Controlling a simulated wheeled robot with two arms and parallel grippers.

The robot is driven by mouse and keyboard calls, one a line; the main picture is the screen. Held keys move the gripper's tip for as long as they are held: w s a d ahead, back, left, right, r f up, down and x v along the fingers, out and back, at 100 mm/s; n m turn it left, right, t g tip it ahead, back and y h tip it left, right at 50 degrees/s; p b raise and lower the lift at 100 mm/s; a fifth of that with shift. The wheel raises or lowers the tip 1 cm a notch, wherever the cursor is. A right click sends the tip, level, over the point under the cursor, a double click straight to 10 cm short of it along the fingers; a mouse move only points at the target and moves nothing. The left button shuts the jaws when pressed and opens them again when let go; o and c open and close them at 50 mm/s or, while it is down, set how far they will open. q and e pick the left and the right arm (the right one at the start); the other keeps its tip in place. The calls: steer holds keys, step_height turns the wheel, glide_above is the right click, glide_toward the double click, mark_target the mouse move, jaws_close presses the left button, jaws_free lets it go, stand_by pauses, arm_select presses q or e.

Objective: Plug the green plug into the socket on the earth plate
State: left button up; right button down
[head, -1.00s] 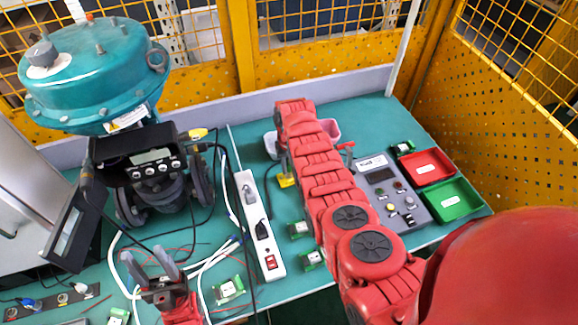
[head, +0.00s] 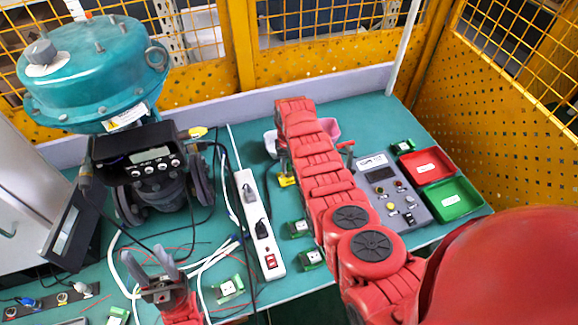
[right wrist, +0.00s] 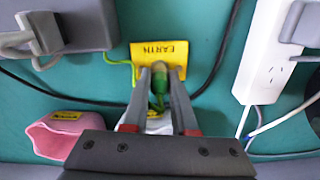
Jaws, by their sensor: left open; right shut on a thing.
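The yellow earth plate (right wrist: 158,50), marked EARTH, lies on the green bench in the right wrist view. It also shows in the head view (head: 287,181), partly behind my right arm. My right gripper (right wrist: 160,78) is shut on the green plug (right wrist: 158,86), whose visible part sits between the fingers. The fingertips and the plug's front end are at the plate's lower edge. The socket is hard to make out, and I cannot tell whether the plug is in it. In the head view my right arm hides the plug. My left gripper (head: 148,262) is open and empty.
A white power strip (head: 260,225) stands left of my right arm. A pink bin (right wrist: 58,138) is beside my right gripper. A grey control box (head: 392,190), red tray (head: 427,166) and green tray (head: 453,199) lie to the right. The teal valve actuator (head: 95,75) and cables fill the left.

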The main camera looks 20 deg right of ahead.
steer(key=shift+s+f+b, duration=0.1)
steer(key=shift+f+b, duration=0.35)
stand_by(1.2)
steer(key=shift+c, duration=1.5)
jaws_free()
steer(key=shift+r, duration=0.1)
steer(key=shift+r+p, duration=1.6)
steer(key=shift+r, duration=0.85)
steer(key=shift+r+p, duration=0.4)
steer(key=shift+r, duration=0.65)
steer(key=shift+f, duration=0.15)
